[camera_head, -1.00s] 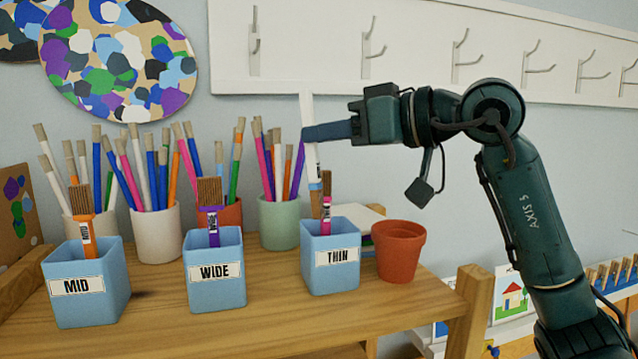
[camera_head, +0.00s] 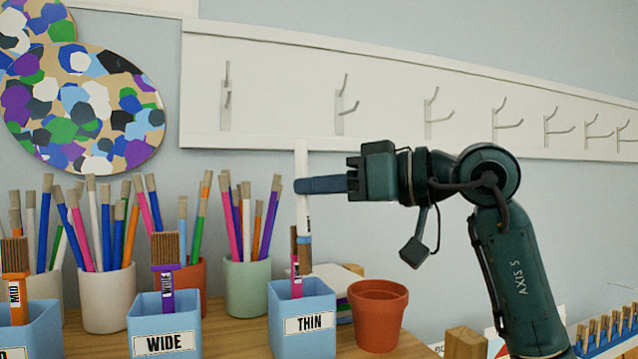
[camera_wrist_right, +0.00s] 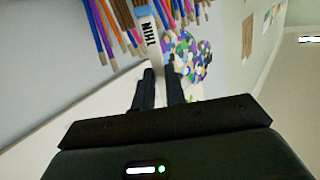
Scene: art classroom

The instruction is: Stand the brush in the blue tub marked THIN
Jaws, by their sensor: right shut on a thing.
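My right gripper (camera_head: 302,185) is shut on a white-handled brush (camera_head: 301,218), held upright with its bristles down. The brush has a light blue band; the wrist view shows its THIN label (camera_wrist_right: 148,36). Its lower end appears just above or behind the rim of the blue tub marked THIN (camera_head: 303,345); I cannot tell the depth. A pink brush (camera_head: 295,277) stands bristles up in that tub and partly overlaps the held brush. In the wrist view my right gripper (camera_wrist_right: 160,85) points toward the brushes. My left gripper is not in view.
A blue WIDE tub (camera_head: 150,325) with a purple brush and a MID tub (camera_head: 35,340) with an orange brush stand to the left. Brush-filled pots, including a green one (camera_head: 247,290), stand behind. A terracotta pot (camera_head: 378,318) stands close right of the THIN tub.

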